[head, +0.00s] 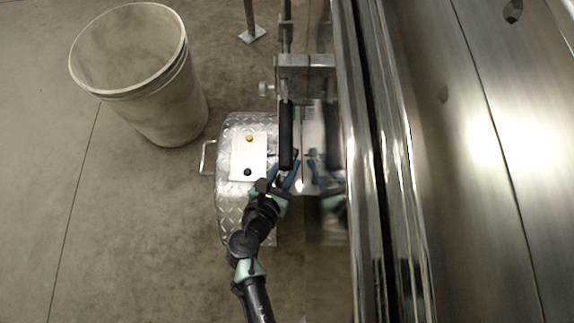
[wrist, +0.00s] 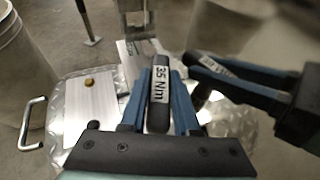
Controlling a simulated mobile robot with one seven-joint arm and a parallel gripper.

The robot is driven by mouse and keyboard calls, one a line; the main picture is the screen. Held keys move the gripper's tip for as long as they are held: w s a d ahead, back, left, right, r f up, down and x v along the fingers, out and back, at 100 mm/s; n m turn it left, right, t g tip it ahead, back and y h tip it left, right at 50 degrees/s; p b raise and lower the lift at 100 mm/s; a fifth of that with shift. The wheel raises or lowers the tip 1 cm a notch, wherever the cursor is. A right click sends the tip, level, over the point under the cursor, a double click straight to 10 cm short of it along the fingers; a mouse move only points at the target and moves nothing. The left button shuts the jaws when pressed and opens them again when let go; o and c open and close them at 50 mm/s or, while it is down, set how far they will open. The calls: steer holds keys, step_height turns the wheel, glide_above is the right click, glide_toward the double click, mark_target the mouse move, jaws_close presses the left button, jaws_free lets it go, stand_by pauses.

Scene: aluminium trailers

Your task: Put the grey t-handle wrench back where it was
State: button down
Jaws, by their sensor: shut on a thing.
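My gripper (head: 287,178) shows at the lower middle of the head view. The wrench's far end is hidden in the wrist view.
A large bin (head: 160,100) stands at upper left. The polished trailer wall (head: 480,180) on the right mirrors my gripper. Floor at left is clear.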

steer(key=c, duration=0.9)
jaws_free()
steer(key=p+v, duration=0.2)
steer(key=v, duration=1)
steer(key=shift+a+r+p, duration=0.1)
steer(key=shift+p, duration=0.3)
